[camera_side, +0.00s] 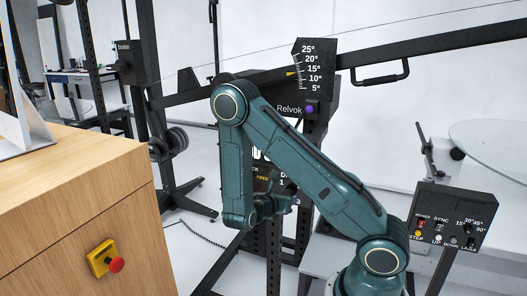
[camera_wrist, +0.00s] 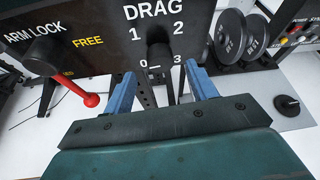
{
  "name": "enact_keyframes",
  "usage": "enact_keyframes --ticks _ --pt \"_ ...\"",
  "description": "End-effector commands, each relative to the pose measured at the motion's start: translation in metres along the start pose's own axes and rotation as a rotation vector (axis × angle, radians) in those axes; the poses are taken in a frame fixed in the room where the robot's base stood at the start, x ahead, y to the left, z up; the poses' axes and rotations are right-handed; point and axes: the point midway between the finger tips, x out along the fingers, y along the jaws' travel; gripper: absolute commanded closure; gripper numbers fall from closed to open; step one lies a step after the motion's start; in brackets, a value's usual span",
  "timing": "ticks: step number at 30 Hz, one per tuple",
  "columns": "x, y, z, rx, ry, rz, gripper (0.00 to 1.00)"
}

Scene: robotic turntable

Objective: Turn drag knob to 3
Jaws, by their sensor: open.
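The drag knob (camera_wrist: 159,52) is a dark knob on the black panel (camera_wrist: 100,62) in the wrist view, under the word DRAG, with 0, 1, 2 and 3 around it. A short white line shows beside the 0, at the knob's lower end; I cannot tell its exact setting. My gripper (camera_wrist: 160,82) is open, its blue fingers on either side of and below the knob. I cannot tell whether they touch it. In the side view my gripper (camera_side: 270,208) is in front of the panel (camera_side: 262,180), and my arm hides most of the panel and the knob.
Left of the knob is an ARM LOCK lever with a red ball end (camera_wrist: 91,100), near the word FREE. Weight plates (camera_wrist: 232,38) stand at the right. In the side view a wooden cabinet (camera_side: 75,205) with a red button (camera_side: 116,265) and a switch box (camera_side: 455,222) flank my arm.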

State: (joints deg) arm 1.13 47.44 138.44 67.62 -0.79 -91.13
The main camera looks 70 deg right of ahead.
Motion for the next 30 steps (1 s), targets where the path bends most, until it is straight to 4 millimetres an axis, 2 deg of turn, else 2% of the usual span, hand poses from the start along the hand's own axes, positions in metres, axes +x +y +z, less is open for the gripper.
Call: enact_keyframes --ticks 6,12,26,27,30 --pt "0.025 -0.001 0.000 0.001 0.001 -0.004 0.43" --pt "0.042 0.000 0.000 0.000 0.001 -0.001 0.43" --pt "0.049 0.000 0.000 0.000 0.000 0.001 0.43" --pt "0.049 0.000 0.000 0.000 0.000 0.001 0.45" --pt "0.049 0.000 0.000 0.000 0.000 0.001 0.64"
